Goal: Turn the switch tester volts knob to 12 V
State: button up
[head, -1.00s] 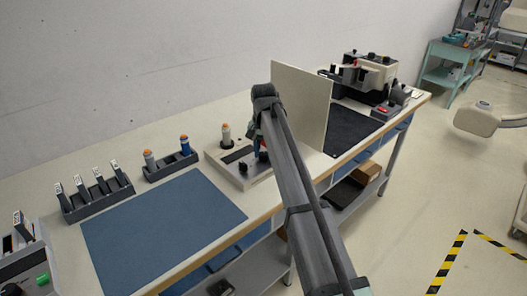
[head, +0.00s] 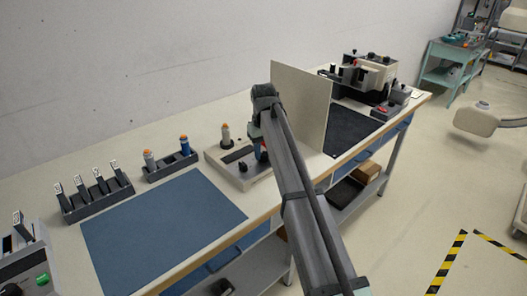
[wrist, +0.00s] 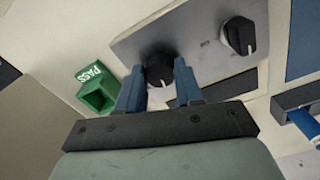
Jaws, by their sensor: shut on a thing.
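The switch tester (head: 215,160) is a light panel box on the bench with a dark slot. In the wrist view, its grey plate (wrist: 200,62) carries two black knobs. My gripper (wrist: 156,67) is shut on one black knob (wrist: 160,70), with a blue finger on either side of it. A white pointer line shows on its lower edge; its scale marks are hidden or unreadable. The other knob (wrist: 238,37) stands free to the right, with small print beside it, and also shows in the head view (head: 243,166). In the head view my arm largely hides the held knob.
An upright beige panel (head: 303,100) stands just right of my gripper. A green PASS block (wrist: 95,92) is left of the tester in the wrist view. An orange-topped cylinder (head: 226,134) stands at the tester's back. A blue mat (head: 160,230) lies clear to the left.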

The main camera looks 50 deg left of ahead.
aim_at(264, 154)
jog(key=shift+n, duration=0.6)
jog(key=o, duration=1)
jog(key=shift+o, duration=0.2)
notch_tip(264, 154, up, 14)
jog(key=shift+f, duration=0.15)
dwell(0.4)
